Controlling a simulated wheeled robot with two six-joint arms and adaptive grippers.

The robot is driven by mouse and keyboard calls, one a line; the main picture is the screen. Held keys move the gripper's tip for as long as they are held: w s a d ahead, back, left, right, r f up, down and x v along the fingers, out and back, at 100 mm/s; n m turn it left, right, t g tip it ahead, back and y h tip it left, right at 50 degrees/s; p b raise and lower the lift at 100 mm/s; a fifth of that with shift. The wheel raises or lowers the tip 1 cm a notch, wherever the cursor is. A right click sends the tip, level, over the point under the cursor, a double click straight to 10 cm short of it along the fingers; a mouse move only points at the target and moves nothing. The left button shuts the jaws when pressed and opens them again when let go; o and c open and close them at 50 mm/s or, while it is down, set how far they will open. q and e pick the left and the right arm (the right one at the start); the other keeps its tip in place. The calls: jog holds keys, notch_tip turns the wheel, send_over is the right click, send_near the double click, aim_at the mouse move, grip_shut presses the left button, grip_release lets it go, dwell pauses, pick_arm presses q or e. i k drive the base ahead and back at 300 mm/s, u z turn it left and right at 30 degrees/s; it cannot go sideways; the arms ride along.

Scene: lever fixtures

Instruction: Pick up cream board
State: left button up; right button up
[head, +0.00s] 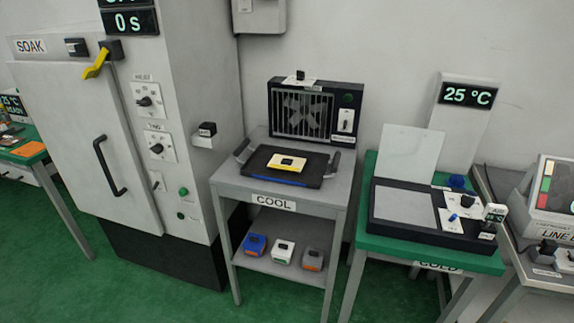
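A small flat board (287,163), cream with yellow edges and a dark mark in its middle, lies on a black tray (258,165) with a handle at each side. The tray sits on top of the grey stand labelled COOL (228,172). No other clearly cream board shows. Neither of my grippers is in view, and nothing is touching the board.
A fan unit (303,111) stands behind the tray. Blue, white and grey blocks sit on the lower shelf (270,263). A tall SOAK cabinet (75,125) with a yellow lever (96,65) is at left. A green COLD table (375,247) is at right.

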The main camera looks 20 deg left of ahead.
aim_at(293, 164)
jog(key=u, duration=2)
jog(key=i, duration=1.4)
jog(key=z, duration=3.25)
